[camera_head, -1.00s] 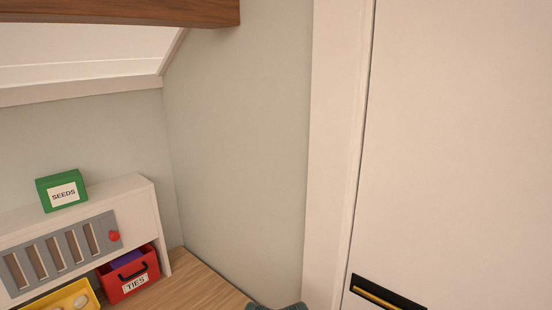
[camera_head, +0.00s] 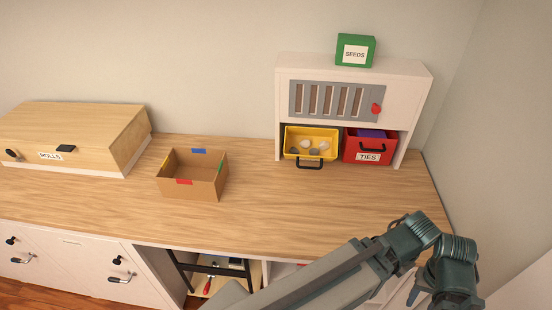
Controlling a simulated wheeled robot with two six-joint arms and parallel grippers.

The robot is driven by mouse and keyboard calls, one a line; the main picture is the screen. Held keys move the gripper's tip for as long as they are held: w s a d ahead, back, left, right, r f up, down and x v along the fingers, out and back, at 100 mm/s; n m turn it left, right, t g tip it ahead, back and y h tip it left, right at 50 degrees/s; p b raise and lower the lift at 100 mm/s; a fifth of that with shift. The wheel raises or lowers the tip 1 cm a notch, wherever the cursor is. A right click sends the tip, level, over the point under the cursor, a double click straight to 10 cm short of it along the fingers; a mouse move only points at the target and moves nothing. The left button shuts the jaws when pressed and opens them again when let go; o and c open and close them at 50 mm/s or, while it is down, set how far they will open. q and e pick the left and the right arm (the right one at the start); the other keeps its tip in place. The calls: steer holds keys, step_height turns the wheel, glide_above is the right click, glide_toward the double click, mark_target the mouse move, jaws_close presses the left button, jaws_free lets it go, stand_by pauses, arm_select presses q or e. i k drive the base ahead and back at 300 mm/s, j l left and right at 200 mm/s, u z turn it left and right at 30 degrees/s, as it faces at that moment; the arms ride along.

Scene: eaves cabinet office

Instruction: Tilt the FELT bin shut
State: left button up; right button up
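No label reading FELT can be read in view. A yellow bin (camera_head: 311,144) in the right-hand cabinet is tipped outward, with its black handle low at the front and several pale and grey pieces inside; no label shows on it. Beside it stands a red bin (camera_head: 369,146) labelled TIES, with a black handle and something purple inside. My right arm crosses the lower right, and its gripper end (camera_head: 445,296) is at the bottom edge, well below and right of the bins. Its fingers are not clear. My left gripper is not in view.
The white cabinet (camera_head: 426,84) has a grey slatted panel with a red knob (camera_head: 376,109) and a green SEEDS box (camera_head: 355,51) on top. An open cardboard box (camera_head: 190,191) and a wooden ROLLS box (camera_head: 95,128) stand left. The wooden counter (camera_head: 290,210) between is clear.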

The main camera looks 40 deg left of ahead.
mark_target(310, 151)
steer(key=u, duration=1.2)
steer(key=k, duration=0.5)
